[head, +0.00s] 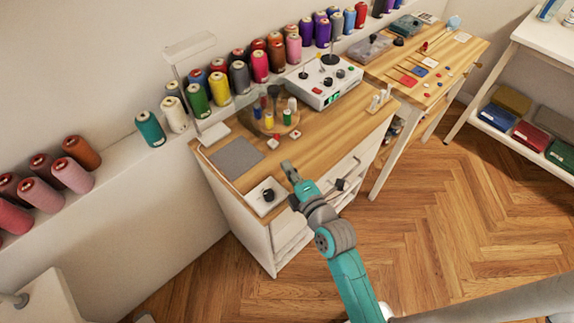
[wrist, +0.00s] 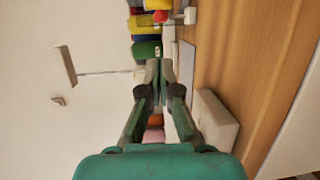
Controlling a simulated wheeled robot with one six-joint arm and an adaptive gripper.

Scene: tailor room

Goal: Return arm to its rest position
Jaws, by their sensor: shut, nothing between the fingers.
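My gripper (head: 292,172) is at the end of my teal and grey arm, in front of and above the near left part of the wooden-topped cabinet (head: 330,134). In the wrist view my gripper (wrist: 159,66) is shut, with its fingertips together and nothing between them. A white box with a black knob (head: 266,196) lies on the near left corner of the cabinet top, just left of my gripper. It also shows in the wrist view (wrist: 216,120), right of the fingers. Whether my gripper touches anything cannot be told.
A grey mat (head: 238,158), a white lamp (head: 190,60) and a white control box (head: 323,82) are on or beside the cabinet top. Several thread spools stand on the wall ledge (head: 110,166). A second wooden table (head: 445,75) is beyond. The herringbone floor (head: 450,220) at right is clear.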

